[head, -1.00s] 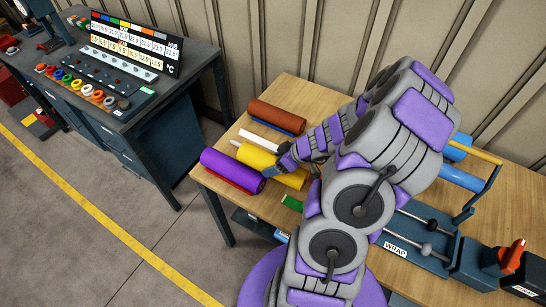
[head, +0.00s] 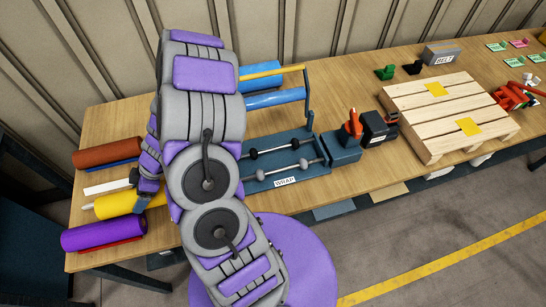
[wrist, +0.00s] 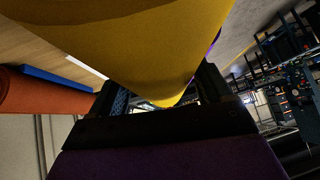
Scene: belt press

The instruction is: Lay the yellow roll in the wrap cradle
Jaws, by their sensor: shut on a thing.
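The yellow roll (head: 116,205) is at the left end of the wooden table in the head view, between the orange-brown roll and the purple roll. My gripper (head: 145,196) is shut around it, and my arm hides its right part. In the wrist view the yellow roll (wrist: 140,45) fills the upper middle, between the jaws of my gripper (wrist: 165,100). I cannot tell whether it touches the table. The wrap cradle (head: 262,185) is a dark teal frame with rods and a "WRAP" label, right of my arm, with nothing laid on it.
The orange-brown roll (head: 107,153) and purple roll (head: 103,232) lie close beside the yellow one. Blue rollers (head: 275,98) with a yellow bar (head: 277,70) stand behind the cradle. A red-handled unit (head: 352,128) and a wooden pallet (head: 445,105) are to the right.

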